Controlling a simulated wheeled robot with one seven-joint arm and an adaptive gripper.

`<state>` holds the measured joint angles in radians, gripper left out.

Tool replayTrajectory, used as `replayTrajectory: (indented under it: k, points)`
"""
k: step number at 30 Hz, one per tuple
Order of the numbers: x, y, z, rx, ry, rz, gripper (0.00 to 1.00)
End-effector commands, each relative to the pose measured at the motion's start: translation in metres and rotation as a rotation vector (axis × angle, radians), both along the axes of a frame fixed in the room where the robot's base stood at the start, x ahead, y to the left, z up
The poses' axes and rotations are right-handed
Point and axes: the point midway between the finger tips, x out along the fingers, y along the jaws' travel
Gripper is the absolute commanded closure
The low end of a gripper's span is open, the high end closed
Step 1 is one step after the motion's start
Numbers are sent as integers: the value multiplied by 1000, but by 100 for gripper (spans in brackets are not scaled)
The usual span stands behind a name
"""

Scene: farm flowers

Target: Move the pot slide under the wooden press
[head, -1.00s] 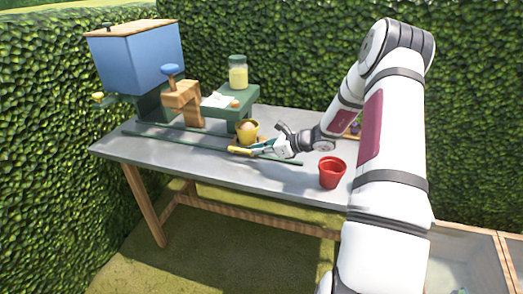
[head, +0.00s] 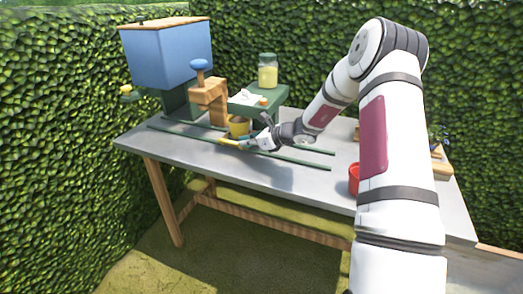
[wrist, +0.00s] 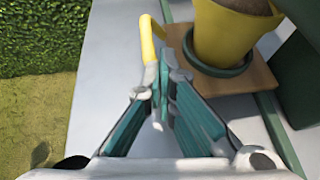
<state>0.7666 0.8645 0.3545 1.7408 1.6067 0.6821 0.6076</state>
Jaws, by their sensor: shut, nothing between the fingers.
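The pot slide is a small wooden board (wrist: 258,82) with a yellow handle (wrist: 147,38), also visible in the head view (head: 228,142). It carries a yellow pot (wrist: 222,38) filled with brown soil; the pot also shows in the head view (head: 238,128). The wooden press (head: 208,100), with a blue knob on top, stands just left of the pot. The pot is beside the press, not beneath its head. My gripper (wrist: 160,90) is shut and empty, its tips close beside the handle's end at the board's edge. Whether they touch is unclear.
Green rails (head: 290,158) run along the grey table (head: 190,148). A green stand (head: 262,100) behind the pot bears a jar (head: 267,70). A blue hopper (head: 170,55) stands at the left. A red pot (head: 354,180) is partly hidden by my arm.

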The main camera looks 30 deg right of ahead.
Motion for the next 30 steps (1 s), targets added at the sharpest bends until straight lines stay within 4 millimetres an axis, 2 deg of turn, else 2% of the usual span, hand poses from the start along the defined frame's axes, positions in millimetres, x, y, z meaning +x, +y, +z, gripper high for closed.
replayTrajectory:
  k: [3, 10, 30]
  points:
    - [17, 14, -2, 0, 0, 1, 100]
    - [34, 27, -1, 0, 0, 0, 100]
    - [38, 29, 0, 1, 0, 0, 100]
